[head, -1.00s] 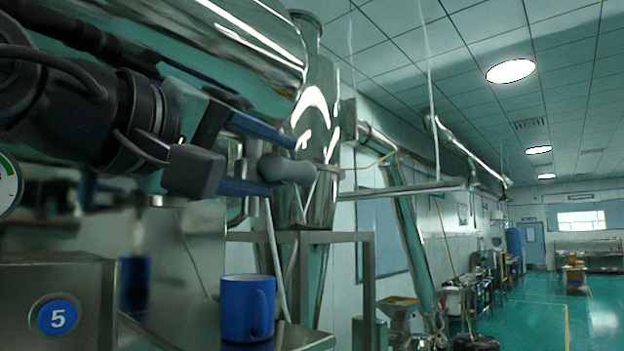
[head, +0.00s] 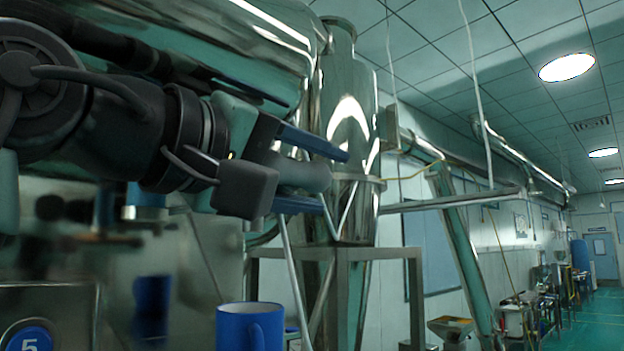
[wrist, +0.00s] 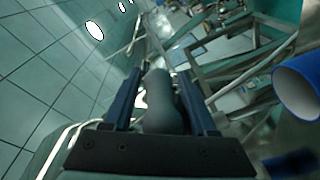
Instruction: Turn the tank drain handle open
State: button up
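The drain handle is a grey, rounded grip (head: 306,176), also seen in the wrist view (wrist: 161,100). It lies between the two blue fingers of my gripper (head: 322,182). In the wrist view, my gripper (wrist: 160,98) has one finger on either side of the handle. The fingers stand apart, and in the head view a gap shows between the upper finger and the handle, so it looks open around it. The handle's inner end is hidden by my gripper. The large shiny steel tank (head: 235,45) is behind and above.
A blue mug (head: 238,328) stands below the gripper, and it shows at right in the wrist view (wrist: 302,86). A steel frame (head: 385,258) stands under a shiny cone-shaped vessel (head: 350,110). A panel with a blue "5" button (head: 32,338) is lower left. Open green floor (head: 595,325) lies far right.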

jog(key=shift+d, duration=0.1)
grip_shut()
jog(key=shift+f+g+y, duration=0.15)
jog(key=shift+g+y, duration=0.35)
jog(key=shift+f+g+y, duration=0.35)
jog(key=shift+g+y, duration=0.25)
jog(key=shift+o, duration=0.2)
grip_release()
jog(key=shift+w, duration=0.1)
jog(key=shift+r, duration=0.1)
